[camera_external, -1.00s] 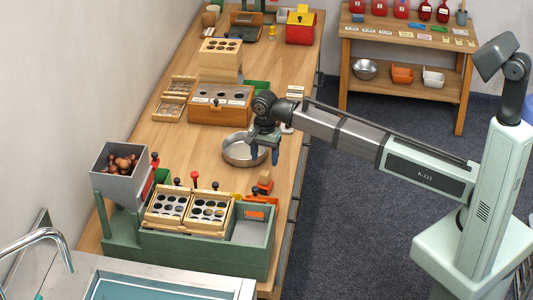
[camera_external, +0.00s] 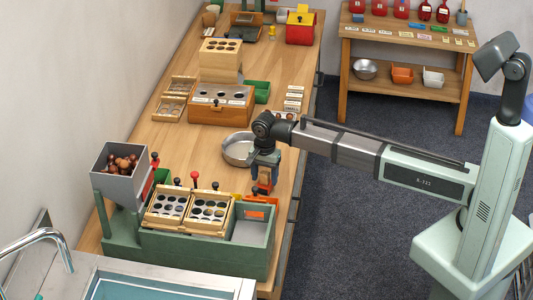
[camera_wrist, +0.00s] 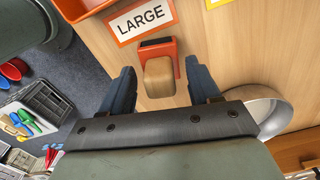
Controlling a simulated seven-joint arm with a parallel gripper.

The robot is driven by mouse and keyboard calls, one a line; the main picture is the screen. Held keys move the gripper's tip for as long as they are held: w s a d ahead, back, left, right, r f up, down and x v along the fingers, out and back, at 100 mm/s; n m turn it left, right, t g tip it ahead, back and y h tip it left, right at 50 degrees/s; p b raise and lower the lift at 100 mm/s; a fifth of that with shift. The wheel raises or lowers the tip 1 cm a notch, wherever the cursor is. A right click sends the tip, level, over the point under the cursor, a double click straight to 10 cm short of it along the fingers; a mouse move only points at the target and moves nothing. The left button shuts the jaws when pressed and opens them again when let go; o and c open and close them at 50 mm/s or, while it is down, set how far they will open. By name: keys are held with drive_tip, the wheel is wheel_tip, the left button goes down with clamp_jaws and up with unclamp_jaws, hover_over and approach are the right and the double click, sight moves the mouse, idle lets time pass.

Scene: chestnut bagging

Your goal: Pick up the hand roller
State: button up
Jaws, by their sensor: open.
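The hand roller (camera_wrist: 158,77) looks to be the small orange tool with a dark slot and a rounded wooden handle; it stands on the wooden bench (camera_wrist: 225,50). In the external view the roller (camera_external: 264,180) is partly hidden by my fingers, near the front right end of the bench. My gripper (camera_external: 265,173) points down, directly over it. In the wrist view my gripper (camera_wrist: 159,72) is open and empty, one blue finger on each side of the wooden handle, with gaps between. I cannot tell exactly how far the fingertips reach down around it.
A metal bowl (camera_external: 236,158) stands just behind my gripper. A green machine (camera_external: 192,252) with wooden hole trays and a chestnut hopper (camera_external: 119,181) is in front. A label reading LARGE (camera_wrist: 141,19) lies by the roller. A wooden box (camera_external: 221,109) stands farther back.

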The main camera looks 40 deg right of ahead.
drive_tip(key=c, duration=1.1)
drive_tip(key=shift+c, duration=0.2)
drive_tip(key=shift+r, duration=0.15)
